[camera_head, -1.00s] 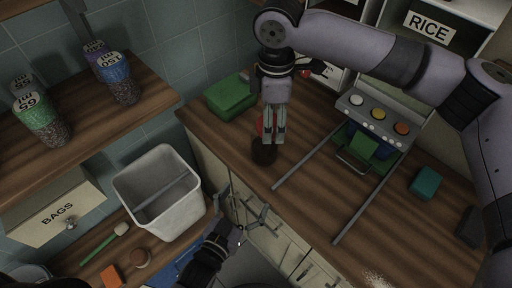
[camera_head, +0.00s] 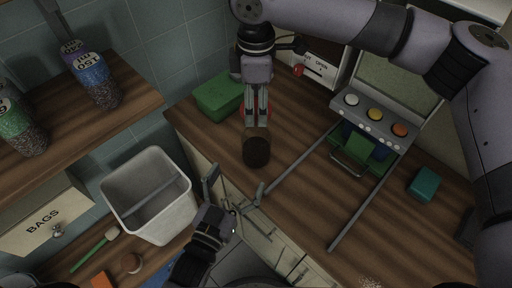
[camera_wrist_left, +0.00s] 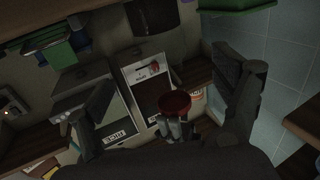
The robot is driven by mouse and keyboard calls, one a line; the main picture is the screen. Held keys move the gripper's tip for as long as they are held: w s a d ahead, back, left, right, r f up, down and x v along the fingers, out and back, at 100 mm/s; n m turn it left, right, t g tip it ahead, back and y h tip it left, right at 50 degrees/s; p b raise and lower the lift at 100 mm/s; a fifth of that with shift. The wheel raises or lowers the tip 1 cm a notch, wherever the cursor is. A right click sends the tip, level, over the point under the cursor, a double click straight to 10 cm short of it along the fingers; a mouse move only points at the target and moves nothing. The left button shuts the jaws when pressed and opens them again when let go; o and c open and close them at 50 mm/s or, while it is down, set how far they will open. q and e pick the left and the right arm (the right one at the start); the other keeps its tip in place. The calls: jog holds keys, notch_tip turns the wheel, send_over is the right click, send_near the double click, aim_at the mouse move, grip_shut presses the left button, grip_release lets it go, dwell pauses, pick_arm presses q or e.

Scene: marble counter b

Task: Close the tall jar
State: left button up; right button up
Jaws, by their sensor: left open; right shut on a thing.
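The tall jar (camera_head: 257,152) is a dark brown cylinder standing near the front edge of the wooden counter. My right gripper (camera_head: 257,122) points down just behind and above it, shut on a red round lid (camera_head: 244,110). Its fingers hide most of the lid in the head view. In the left wrist view the red lid (camera_wrist_left: 174,103) shows at the tips of my right gripper (camera_wrist_left: 175,128). My left gripper (camera_head: 235,188) is open and empty at the counter's front edge, lower left of the jar. Whether the lid is directly over the jar mouth is unclear.
A green box (camera_head: 219,97) stands behind left of the jar. A rack with knobs (camera_head: 375,115) and two long rails is to the right, with a teal block (camera_head: 423,184) beyond. A white bin (camera_head: 150,225) stands lower left. Counter right of the jar is clear.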

aim_at(256, 143)
pick_arm(q)
jog(key=x, duration=1.2)
pick_arm(e)
jog(key=shift+w+f, duration=0.1)
jog(key=shift+w, duration=0.05)
pick_arm(q)
jog(key=c, duration=1.8)
jog(key=shift+o, duration=0.2)
pick_arm(e)
jog(key=shift+f, duration=2.5)
